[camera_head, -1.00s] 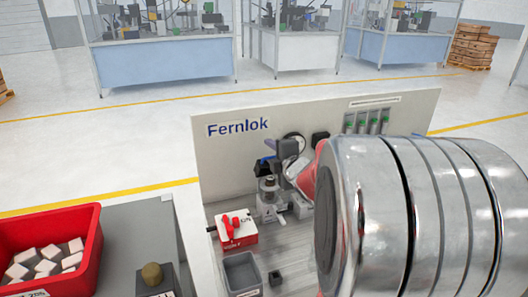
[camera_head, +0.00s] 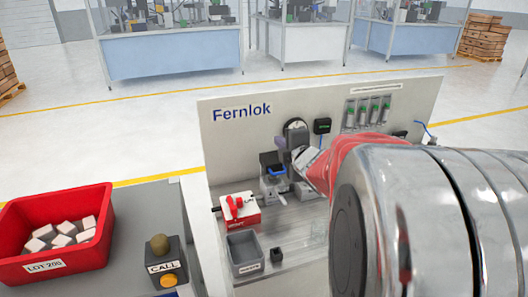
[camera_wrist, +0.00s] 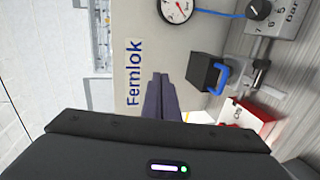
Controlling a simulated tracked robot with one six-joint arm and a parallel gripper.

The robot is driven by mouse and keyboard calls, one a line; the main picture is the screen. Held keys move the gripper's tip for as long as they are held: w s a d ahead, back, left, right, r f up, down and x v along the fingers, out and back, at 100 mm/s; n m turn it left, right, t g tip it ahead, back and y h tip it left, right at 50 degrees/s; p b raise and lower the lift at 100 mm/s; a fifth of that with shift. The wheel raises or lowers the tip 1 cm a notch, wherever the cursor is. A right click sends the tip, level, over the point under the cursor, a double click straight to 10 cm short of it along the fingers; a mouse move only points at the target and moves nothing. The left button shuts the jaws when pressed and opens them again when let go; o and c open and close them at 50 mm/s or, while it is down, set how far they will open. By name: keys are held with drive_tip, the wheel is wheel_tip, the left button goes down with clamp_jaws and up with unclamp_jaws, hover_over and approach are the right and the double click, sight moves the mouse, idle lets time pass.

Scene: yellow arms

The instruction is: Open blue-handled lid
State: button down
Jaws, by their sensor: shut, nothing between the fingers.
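The lid is a dark block (camera_head: 269,159) with a blue handle (camera_head: 278,171), low in front of the white Fernlok panel. In the wrist view, the dark lid (camera_wrist: 206,71) and its blue handle (camera_wrist: 222,79) lie right of and above my fingers. I cannot tell the lid's exact angle. My gripper (camera_head: 280,142) is above the lid in the head view. In the wrist view, its dark fingers (camera_wrist: 161,80) are together, empty and apart from the handle. My arm hides the bench's right part.
A white-and-red box (camera_head: 239,212) with a red knob stands left of the lid. A grey bin (camera_head: 245,254) and small black block (camera_head: 277,254) are in front. The gauge (camera_wrist: 176,9) is on the panel. A red tub (camera_head: 60,265) of pale blocks is left.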

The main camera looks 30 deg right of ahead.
drive_tip(key=s+a+f+m+g+y, duration=0.2)
drive_tip(key=s+a+m+g, duration=0.2)
drive_tip(key=s+a+m, duration=0.3)
drive_tip(key=s+a+f+m+g+y, duration=0.2)
drive_tip(key=s+a+m, duration=0.5)
drive_tip(key=s+a, duration=0.9)
drive_tip(key=a+f+g, duration=0.1)
drive_tip(key=a+g, duration=0.1)
drive_tip(key=a, duration=0.3)
drive_tip(key=shift+s+a+f+g, duration=0.2)
drive_tip(key=shift+a+f+g, duration=0.1)
drive_tip(key=shift+a+g, duration=0.1)
